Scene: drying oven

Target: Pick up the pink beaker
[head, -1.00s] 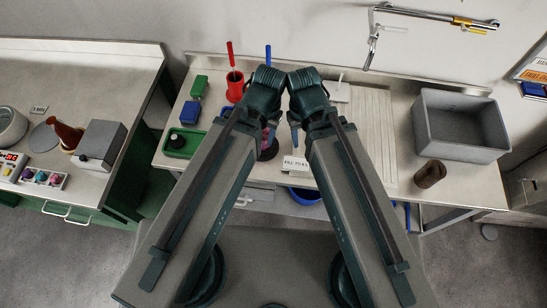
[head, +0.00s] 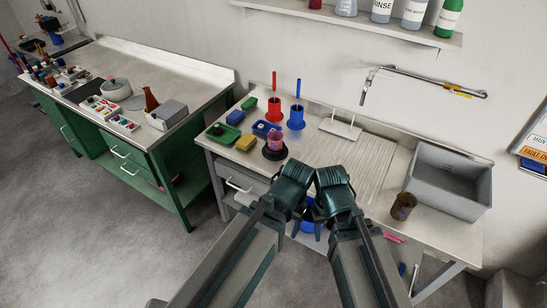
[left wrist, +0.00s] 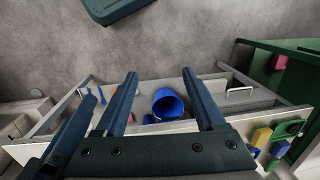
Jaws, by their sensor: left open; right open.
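The pink beaker (head: 275,142) stands upright on a dark round base on the near bench, left of my two arms in the head view. It is not clearly seen in the left wrist view. My right gripper (head: 314,218) is in front of the bench edge, right of the beaker and apart from it, open and empty. My left gripper is mostly hidden behind its own wrist in the head view. In the left wrist view my left gripper (left wrist: 162,84) is open, its two fingers apart with nothing held between them.
A blue bucket (head: 310,224) sits below the benchtop. Near the beaker are a blue tray (head: 266,128), a yellow sponge (head: 246,142), a green tray (head: 222,134), and red (head: 273,110) and blue (head: 296,118) holders. A brown jar (head: 403,206) and grey sink (head: 450,180) are right.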

